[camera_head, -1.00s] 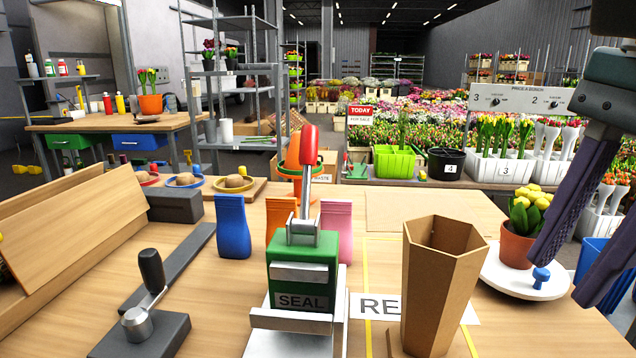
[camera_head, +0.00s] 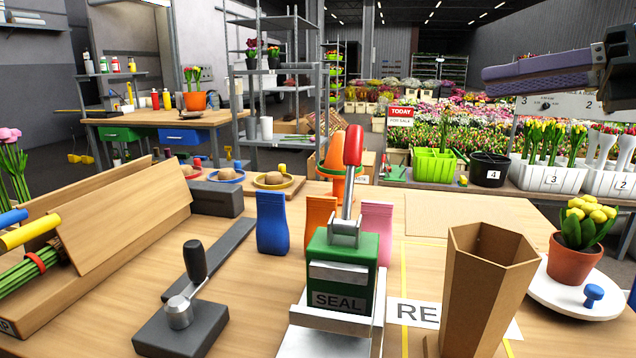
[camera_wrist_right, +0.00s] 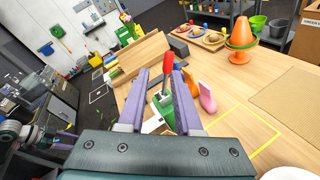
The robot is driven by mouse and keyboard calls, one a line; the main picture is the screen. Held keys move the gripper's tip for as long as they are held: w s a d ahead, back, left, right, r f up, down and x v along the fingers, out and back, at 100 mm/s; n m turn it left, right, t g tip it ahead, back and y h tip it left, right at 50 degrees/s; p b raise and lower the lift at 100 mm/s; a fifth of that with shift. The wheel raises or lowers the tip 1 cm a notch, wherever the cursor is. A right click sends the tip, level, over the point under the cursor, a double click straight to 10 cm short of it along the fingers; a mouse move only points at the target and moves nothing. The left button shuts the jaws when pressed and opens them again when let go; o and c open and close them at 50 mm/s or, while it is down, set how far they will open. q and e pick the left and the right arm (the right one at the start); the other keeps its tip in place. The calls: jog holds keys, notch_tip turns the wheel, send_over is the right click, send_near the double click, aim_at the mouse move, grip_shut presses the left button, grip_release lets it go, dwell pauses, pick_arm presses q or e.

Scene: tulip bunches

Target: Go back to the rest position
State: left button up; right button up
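My right gripper (camera_head: 487,81) is raised at the upper right of the head view, its purple fingers pointing left, well above the table. In the right wrist view its two fingers (camera_wrist_right: 160,71) stand apart with nothing held between them. The green sealer (camera_head: 342,262) with its red-tipped lever stands upright on the wooden table (camera_head: 250,335), clear of the gripper. In the wrist view, the sealer's red lever (camera_wrist_right: 168,63) shows beyond the gap between the fingers.
A brown hexagonal box (camera_head: 486,290) stands at front right, beside a potted yellow tulip (camera_head: 575,262) on a white round stand (camera_head: 560,300). A black-handled crank (camera_head: 182,318) and a wooden trough (camera_head: 130,225) are at left. Blue (camera_head: 272,228), orange and pink pouches stand behind the sealer.

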jog(key=w+d+r+m+t+h, duration=0.3)
jog(key=w+d+r+m+t, duration=0.35)
jog(key=r+m+t, duration=0.3)
jog(key=w+d+r+m+t+h, duration=0.1)
jog(key=d+r+m+t+h, duration=0.35)
jog(key=d+m+h, duration=0.65)
jog(key=s+d+f+m+g+h, duration=0.3)
jog(key=d+f+m+g+h, duration=0.65)
jog(key=m, duration=0.75)
jog(key=s+d+f+m+g, duration=0.3)
jog(key=d+f+m+g, duration=0.15)
jog(key=f, duration=0.35)
jog(key=s+a+f+g+y, duration=0.3)
jog(key=s+a+f, duration=0.4)
jog(key=a+f, duration=0.3)
jog(key=s+a+f+g+y, duration=0.2)
jog(key=s+a+f+y, duration=0.2)
jog(key=s+a+f, duration=0.6)
jog(key=s+a+f+n+y, duration=0.1)
jog(key=s+a+f+y, duration=0.1)
jog(key=s+a, duration=0.6)
jog(key=s+a+f+n+y, duration=0.1)
jog(key=s+a+f+y, duration=0.1)
jog(key=s+a, duration=0.55)
notch_tip(320, 180, up, 54)
jog(key=s+d+p, duration=0.1)
jog(key=s+p, duration=0.1)
jog(key=p, duration=5.1)
jog(key=shift+f, duration=0.2)
